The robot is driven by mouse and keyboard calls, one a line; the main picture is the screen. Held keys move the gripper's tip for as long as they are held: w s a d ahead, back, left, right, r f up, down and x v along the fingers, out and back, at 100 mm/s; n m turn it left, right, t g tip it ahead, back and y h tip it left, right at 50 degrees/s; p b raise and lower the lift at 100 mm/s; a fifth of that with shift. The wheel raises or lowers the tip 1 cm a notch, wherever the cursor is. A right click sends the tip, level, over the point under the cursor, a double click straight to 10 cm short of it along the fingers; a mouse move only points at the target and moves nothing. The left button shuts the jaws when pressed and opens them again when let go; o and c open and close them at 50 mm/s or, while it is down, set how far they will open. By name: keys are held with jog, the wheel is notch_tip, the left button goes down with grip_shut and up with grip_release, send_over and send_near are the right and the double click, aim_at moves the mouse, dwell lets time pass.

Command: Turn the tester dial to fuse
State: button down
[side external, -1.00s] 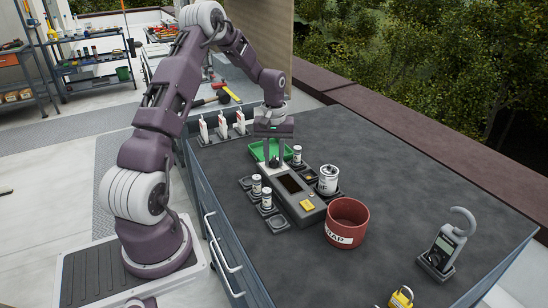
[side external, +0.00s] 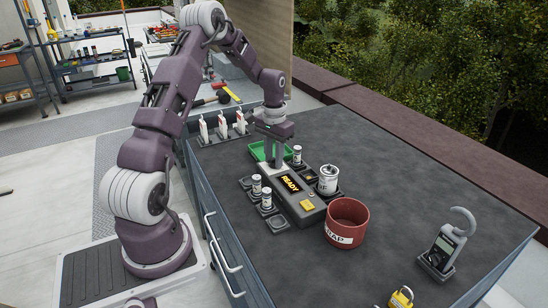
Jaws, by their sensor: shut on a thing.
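The tester (side external: 314,216) is a long dark grey box in the middle of the bench. Its display (side external: 291,183) is lit and reads READY in orange. A yellow button (side external: 307,205) sits at its near end. My gripper (side external: 277,166) points straight down at the tester's far end and is shut on the tester dial. The dial itself is hidden by the fingers, so its pointer and markings cannot be read.
Small canisters (side external: 266,198) stand in holders beside the tester, with a larger white canister (side external: 328,180) on its right. A red scrap bin (side external: 347,217) is close by. A green tray (side external: 258,150) lies behind. A clamp meter (side external: 443,246) and yellow padlock (side external: 401,298) are at right.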

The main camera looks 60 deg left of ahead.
aim_at(274, 158)
dwell(0.4)
jog(key=c, duration=1.1)
grip_release()
jog(key=shift+c, duration=0.2)
notch_tip(274, 158, up, 7)
jog(key=shift+r, duration=0.1)
